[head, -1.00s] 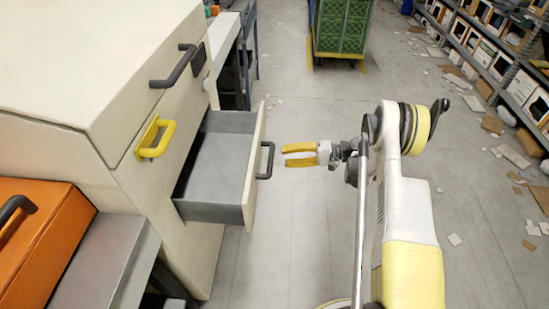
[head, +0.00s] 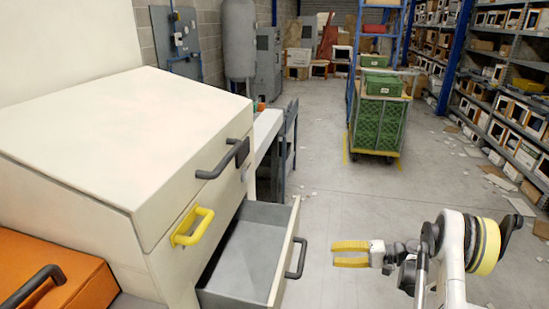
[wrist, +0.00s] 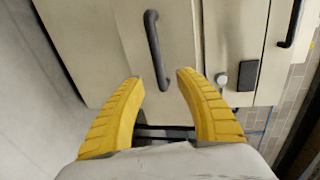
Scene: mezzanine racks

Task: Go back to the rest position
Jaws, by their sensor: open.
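My gripper (head: 336,254) has yellow fingers and is open and empty. In the head view it is to the right of the open drawer, apart from its dark handle (head: 296,258). The drawer (head: 240,270) is grey inside, pulled out of the cream cabinet (head: 120,140), and the visible part of it is empty. In the wrist view my gripper (wrist: 160,95) spreads its fingers in front of a cream front with a dark handle (wrist: 155,50); nothing is between the fingertips except a view of that front.
A yellow handle (head: 192,227) and another dark handle (head: 222,160) are on the cabinet. An orange box (head: 50,270) is at the lower left. A green crate cart (head: 378,122) stands behind in the aisle. Shelves (head: 500,95) line the right. Floor between is mostly clear, with scraps at right.

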